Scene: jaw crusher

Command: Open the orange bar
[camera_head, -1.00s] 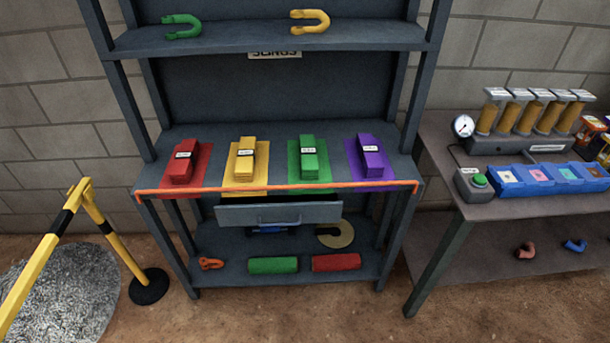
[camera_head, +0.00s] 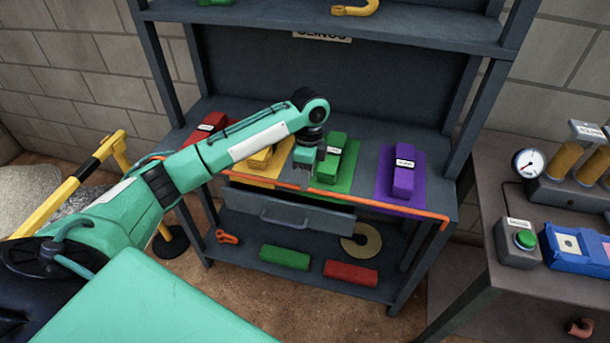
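The orange bar (camera_head: 389,206) runs along the front edge of the shelf top and is bent down at its right end, across the front of the coloured slings. My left arm crosses in front of its left part. My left gripper (camera_head: 304,181) points down at the bar's middle, close to it, between the yellow and green slings. Whether it touches the bar, and whether its fingers are open, I cannot tell. My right gripper is not in view.
Behind the bar lie the red sling (camera_head: 206,131), yellow sling (camera_head: 260,158), green sling (camera_head: 331,157) and purple sling (camera_head: 404,172). A partly open drawer (camera_head: 289,207) hangs below the bar. A side table (camera_head: 478,263) with a green button stands at right.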

